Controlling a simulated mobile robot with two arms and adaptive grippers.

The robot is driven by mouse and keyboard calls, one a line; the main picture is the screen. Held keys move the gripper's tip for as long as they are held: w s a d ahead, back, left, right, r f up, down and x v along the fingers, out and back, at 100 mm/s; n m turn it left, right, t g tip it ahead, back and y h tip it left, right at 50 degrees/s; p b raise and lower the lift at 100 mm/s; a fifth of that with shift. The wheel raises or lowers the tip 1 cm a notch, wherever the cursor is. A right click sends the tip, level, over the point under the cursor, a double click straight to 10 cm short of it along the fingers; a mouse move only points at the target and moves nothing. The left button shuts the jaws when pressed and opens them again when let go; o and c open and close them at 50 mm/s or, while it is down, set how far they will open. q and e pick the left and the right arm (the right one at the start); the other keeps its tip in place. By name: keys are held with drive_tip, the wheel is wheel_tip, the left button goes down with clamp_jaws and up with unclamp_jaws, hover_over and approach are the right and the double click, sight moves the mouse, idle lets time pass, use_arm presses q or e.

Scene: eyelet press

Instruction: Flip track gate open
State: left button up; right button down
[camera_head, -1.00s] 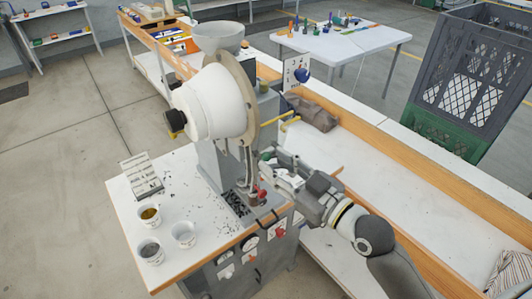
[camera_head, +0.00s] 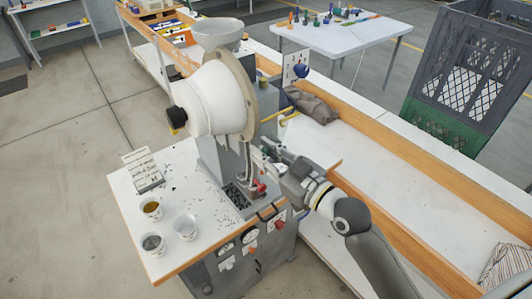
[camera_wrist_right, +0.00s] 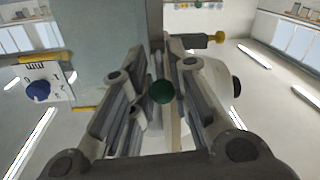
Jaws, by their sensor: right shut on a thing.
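The eyelet press has a large white drum (camera_head: 212,100) with a hopper (camera_head: 215,33) above it. A narrow metal track (camera_head: 247,160) runs down from the drum to the work point. My right gripper (camera_head: 262,154) is beside the track, reaching in from the right. In the right wrist view a round dark green knob (camera_wrist_right: 163,92) sits between the fingers, and the right gripper is shut on it. The fingers hide most of the gate itself, so its position cannot be told. My left gripper is not in view.
A red part (camera_head: 258,189) is at the press's foot, below my right gripper. Cups (camera_head: 186,227) and a small sign (camera_head: 148,178) stand on the press table (camera_head: 180,255). A blue knob (camera_head: 301,71) is behind. The long bench (camera_head: 385,160) at right is mostly clear.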

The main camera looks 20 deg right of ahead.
drive_tip(key=shift+r, duration=0.15)
drive_tip(key=shift+a+r+g, duration=0.1)
drive_tip(key=shift+g, duration=0.2)
drive_tip(key=shift+w+g, duration=0.1)
drive_tip(key=shift+g, duration=0.2)
drive_tip(key=shift+h, duration=0.3)
drive_tip(key=c, duration=1.5)
unclamp_jaws()
drive_tip(key=v, duration=0.7)
drive_tip(key=shift+s, duration=0.2)
drive_tip(key=shift+r, duration=0.15)
